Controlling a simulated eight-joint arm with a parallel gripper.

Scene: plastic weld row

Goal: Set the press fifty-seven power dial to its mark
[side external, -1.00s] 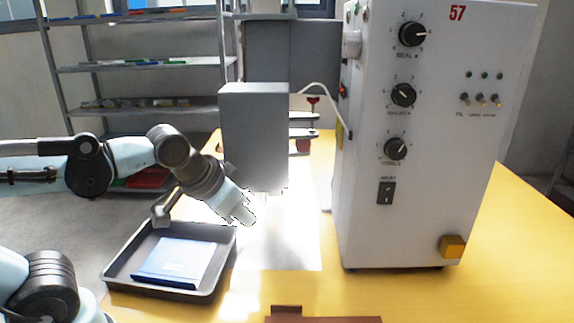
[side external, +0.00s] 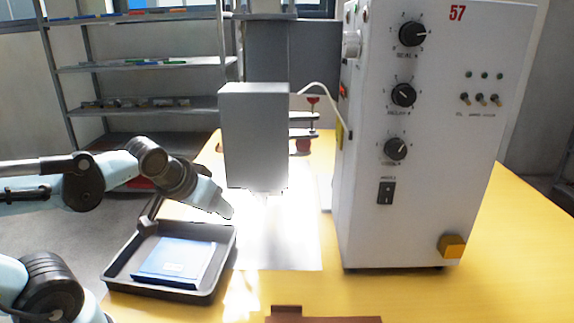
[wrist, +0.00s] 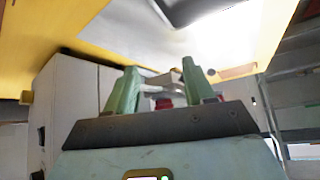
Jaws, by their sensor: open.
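The white press cabinet (side external: 420,220) marked 57 stands on the right of the yellow table in the side external view. Its front has three black dials in a column: a top dial (side external: 412,33), a middle dial (side external: 403,94) and a lower dial (side external: 396,149). Their labels are too small to read surely, so I cannot tell which is the power dial. My gripper (side external: 228,212) is above the right end of the tray, well left of the cabinet and apart from the dials. In the wrist view its two green fingers (wrist: 163,88) are spread and hold nothing.
A dark tray (side external: 112,277) holding a blue folder (side external: 178,262) is at the left. A grey press head (side external: 254,135) stands between my gripper and the cabinet. A brown block (side external: 325,319) is at the front edge. The right table is clear.

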